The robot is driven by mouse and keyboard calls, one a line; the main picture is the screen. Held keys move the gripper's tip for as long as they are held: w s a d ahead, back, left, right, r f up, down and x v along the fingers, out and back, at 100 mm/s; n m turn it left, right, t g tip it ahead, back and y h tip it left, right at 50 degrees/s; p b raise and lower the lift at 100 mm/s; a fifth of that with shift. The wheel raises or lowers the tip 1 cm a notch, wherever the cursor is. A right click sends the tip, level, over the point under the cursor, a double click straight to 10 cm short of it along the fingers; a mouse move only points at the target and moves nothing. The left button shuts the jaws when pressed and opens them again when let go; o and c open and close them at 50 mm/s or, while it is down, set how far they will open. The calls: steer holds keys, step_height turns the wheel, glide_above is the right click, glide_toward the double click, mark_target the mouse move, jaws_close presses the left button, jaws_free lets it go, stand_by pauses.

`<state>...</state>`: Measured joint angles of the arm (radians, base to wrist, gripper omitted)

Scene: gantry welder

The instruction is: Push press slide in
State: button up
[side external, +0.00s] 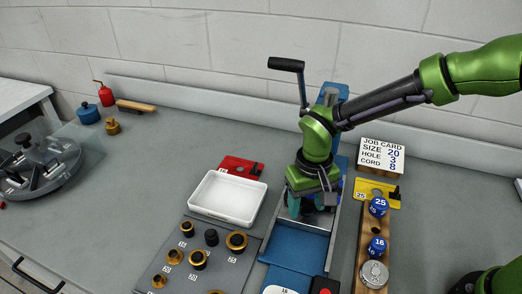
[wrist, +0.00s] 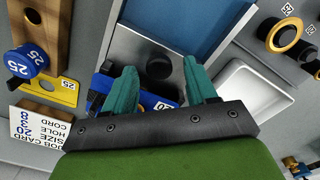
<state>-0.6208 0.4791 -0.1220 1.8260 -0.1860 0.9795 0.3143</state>
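The press (side external: 331,95) is blue, with a black-handled lever (side external: 286,64) raised at the back. Its slide, a bare metal plate (wrist: 128,45), lies in the track in front and carries a round black piece (wrist: 159,66). A blue bed (side external: 300,245) extends toward the front. My gripper (side external: 310,205) is low over the track; in the wrist view its two teal fingers (wrist: 160,68) are apart, on either side of the black piece, with no contact visible. A blue part marked 20 (wrist: 165,103) shows behind the fingers, partly hidden.
A white tray (side external: 228,197) and a grey board of rings (side external: 190,262) stand left of the track. A wooden rack (side external: 366,232) with blue pieces marked 25 and 16 stands right, near a yellow gauge (side external: 390,194) and job card (side external: 383,157).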

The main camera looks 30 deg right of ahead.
step_height(320, 180, up, 17)
stand_by(0.7)
steer(key=s+a+f+m+t+h, duration=0.2)
steer(key=s+a+m+h, duration=0.1)
steer(key=s+a+m, duration=0.3)
steer(key=w+d+f+m, duration=0.1)
steer(key=f, duration=0.4)
steer(key=w+d+f+m, duration=0.2)
steer(key=f, duration=0.3)
steer(key=w+d+f+m, duration=0.1)
steer(key=w+d+f, duration=0.1)
steer(key=f, duration=0.3)
steer(key=shift+w+d+h, duration=0.1)
steer(key=shift+d+h, duration=0.05)
steer(key=shift+h, duration=0.25)
steer(key=shift+c, duration=0.5)
